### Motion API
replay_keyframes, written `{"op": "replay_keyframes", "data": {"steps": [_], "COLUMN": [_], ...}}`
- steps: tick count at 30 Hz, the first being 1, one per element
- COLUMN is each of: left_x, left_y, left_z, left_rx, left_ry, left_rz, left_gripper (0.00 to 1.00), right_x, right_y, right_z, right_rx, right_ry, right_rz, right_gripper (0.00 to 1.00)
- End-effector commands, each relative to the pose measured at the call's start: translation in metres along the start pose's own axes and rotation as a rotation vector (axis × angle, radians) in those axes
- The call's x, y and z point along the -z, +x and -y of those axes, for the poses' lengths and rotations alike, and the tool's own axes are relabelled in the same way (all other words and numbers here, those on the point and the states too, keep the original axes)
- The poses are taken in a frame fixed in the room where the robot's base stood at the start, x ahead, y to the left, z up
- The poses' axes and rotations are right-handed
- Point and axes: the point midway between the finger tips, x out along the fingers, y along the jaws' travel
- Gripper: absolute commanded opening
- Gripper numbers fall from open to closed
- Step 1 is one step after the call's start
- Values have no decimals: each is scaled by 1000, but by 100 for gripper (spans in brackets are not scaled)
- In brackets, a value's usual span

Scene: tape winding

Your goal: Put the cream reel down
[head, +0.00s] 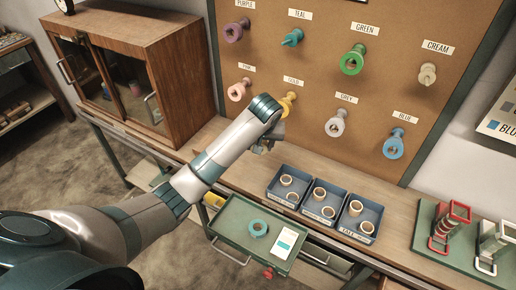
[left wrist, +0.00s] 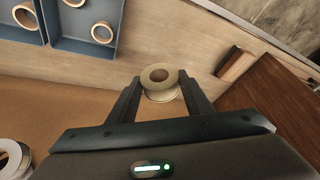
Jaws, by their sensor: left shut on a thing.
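The cream reel (left wrist: 159,77), a pale ring, sits between the two fingertips of my left gripper (left wrist: 159,92) in the left wrist view. The gripper is shut on it. In the head view my left gripper (head: 266,143) is over the back of the bench, below the gold peg, and the arm hides the reel. On the pegboard, the cream-labelled peg (head: 427,74) shows a cream knob with no wide ring that I can make out. My right gripper is not in view.
The bench (head: 216,137) has bare wood left of several blue trays (head: 287,197) holding small rings. A wooden cabinet (head: 168,75) stands at the left. A green tray (head: 226,219) in front holds a teal ring (head: 257,228) and a white card (head: 285,241). The pegboard (head: 318,75) rises behind.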

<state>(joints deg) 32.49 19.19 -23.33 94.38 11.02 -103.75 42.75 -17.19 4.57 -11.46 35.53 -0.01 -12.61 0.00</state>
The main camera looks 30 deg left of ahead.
Motion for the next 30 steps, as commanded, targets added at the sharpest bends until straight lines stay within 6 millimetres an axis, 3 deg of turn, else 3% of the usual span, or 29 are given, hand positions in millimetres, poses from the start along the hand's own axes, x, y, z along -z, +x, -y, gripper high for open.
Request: {"op": "replay_keyframes", "data": {"steps": [5,11,15,19,24,30], "left_x": [11,12,-12,-49,-87,-105], "left_y": [-23,-70,-107,-129,-139,-143], "left_z": [-16,-46,-60,-55,-38,-25], "left_rx": [-14,-50,-85,-117,-139,-148], "left_ry": [36,126,222,299,347,363], "left_rz": [-10,-22,-30,-33,-31,-28], "left_gripper": [21,21,21,21,21,21], "right_x": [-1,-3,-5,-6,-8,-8], "right_y": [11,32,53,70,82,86], "right_z": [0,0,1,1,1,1], "right_rx": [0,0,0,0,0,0], "right_ry": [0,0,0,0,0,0], "right_rz": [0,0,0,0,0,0], "right_gripper": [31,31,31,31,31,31]}}
